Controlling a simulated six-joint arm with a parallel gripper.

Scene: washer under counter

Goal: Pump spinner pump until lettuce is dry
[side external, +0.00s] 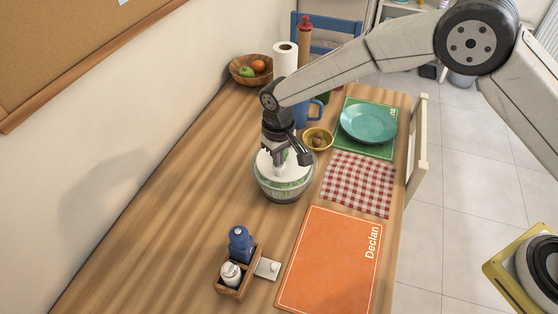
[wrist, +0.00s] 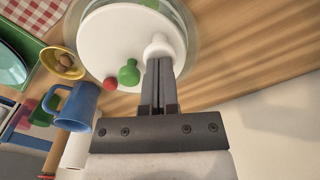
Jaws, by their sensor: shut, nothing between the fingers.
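The salad spinner (side external: 284,186) is a clear bowl with green inside and a white lid, standing on the wooden table. In the wrist view its white lid (wrist: 110,38) carries a white pump knob (wrist: 158,46), a green knob (wrist: 129,73) and a small red button (wrist: 110,84). My gripper (side external: 279,160) is above the lid, pointing down. In the wrist view its fingers (wrist: 158,66) are closed together with their tips at the white pump knob; I cannot tell whether they touch it. The lettuce shows only as green through the bowl wall.
A blue mug (side external: 312,110) and a yellow bowl (side external: 318,138) stand close behind the spinner. A checkered cloth (side external: 358,184) and an orange mat (side external: 330,260) lie to the right. A wooden caddy (side external: 236,278) is at front left. The table's left side is clear.

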